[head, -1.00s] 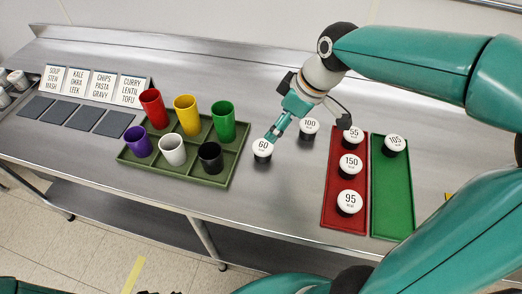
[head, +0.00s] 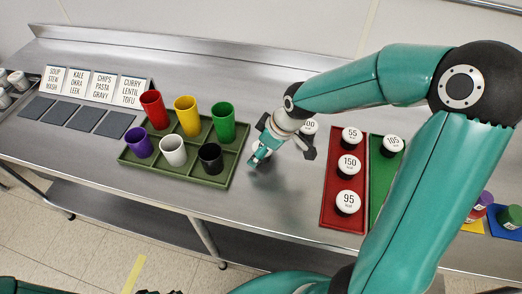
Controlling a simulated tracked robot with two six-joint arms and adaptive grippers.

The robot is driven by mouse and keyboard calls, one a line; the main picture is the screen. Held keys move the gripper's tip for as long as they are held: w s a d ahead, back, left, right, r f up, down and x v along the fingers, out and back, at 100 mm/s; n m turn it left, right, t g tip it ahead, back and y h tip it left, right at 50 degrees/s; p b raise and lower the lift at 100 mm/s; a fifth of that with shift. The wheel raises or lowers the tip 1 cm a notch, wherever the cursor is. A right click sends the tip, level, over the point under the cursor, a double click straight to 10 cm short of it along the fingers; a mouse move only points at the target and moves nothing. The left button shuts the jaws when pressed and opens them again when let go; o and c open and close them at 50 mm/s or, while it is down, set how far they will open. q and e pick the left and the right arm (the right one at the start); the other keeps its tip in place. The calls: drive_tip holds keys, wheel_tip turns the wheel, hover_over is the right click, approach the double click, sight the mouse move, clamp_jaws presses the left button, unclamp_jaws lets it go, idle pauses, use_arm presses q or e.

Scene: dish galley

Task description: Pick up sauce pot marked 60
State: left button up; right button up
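The sauce pot marked 60 (head: 257,146) stands on the steel counter just right of the green cup tray. It is mostly hidden behind my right gripper; only a little of its white lid shows. My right gripper (head: 259,161) points down at the pot with its fingers at or beside it. Whether the fingers are closed on it cannot be made out.
Pot 100 (head: 311,127) stands close behind my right wrist, partly hidden. A red tray (head: 329,211) holds pots 55, 150 and 95; a green tray (head: 377,180) holds pot 105. The divided tray (head: 190,179) with several coloured cups is close on the left.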

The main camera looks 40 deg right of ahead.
drive_tip(key=c, duration=1.3)
drive_tip(key=shift+r, duration=0.1)
